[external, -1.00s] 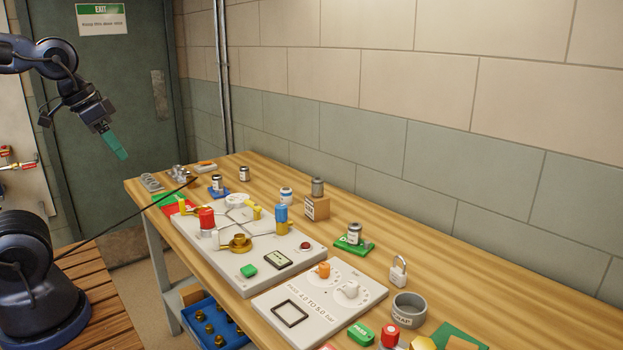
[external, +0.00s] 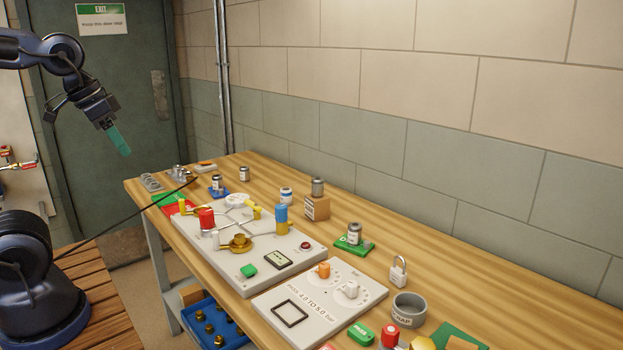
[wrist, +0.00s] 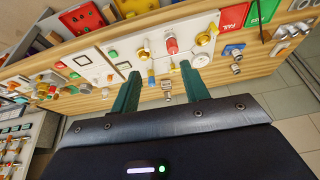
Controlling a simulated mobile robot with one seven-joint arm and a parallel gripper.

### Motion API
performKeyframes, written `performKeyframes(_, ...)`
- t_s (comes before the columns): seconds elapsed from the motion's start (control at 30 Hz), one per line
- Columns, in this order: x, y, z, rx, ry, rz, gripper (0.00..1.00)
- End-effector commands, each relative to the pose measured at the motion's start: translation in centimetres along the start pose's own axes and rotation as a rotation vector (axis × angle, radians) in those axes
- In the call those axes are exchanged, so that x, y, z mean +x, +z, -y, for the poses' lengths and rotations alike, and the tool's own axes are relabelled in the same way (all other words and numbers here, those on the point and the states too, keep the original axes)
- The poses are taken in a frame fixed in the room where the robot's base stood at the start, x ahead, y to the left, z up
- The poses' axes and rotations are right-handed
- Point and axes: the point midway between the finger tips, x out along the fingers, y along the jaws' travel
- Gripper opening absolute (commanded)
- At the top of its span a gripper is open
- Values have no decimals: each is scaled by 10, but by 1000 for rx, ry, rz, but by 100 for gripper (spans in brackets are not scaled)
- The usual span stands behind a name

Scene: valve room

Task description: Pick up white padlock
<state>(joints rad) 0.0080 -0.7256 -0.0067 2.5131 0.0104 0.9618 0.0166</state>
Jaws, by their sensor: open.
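The white padlock (external: 398,271) stands on the wooden bench in the external view, with its metal shackle up. It is behind the white dial panel and beside a grey ring-shaped cup. My gripper (external: 118,140) hangs in the air at the far left, well away from the padlock and higher than the bench. In the wrist view my gripper (wrist: 160,73) shows two green fingers spread apart with nothing held between them. The padlock is too small to make out surely in the wrist view.
The dial panel (external: 318,302) and a valve board (external: 247,262) fill the bench front. The wall (external: 440,190) runs behind.

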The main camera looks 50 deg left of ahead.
Motion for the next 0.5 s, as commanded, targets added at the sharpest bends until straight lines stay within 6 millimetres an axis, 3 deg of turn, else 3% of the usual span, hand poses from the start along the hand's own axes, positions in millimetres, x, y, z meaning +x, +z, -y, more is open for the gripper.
performKeyframes(0.5,14,-132,-53,414,-42,111,45)
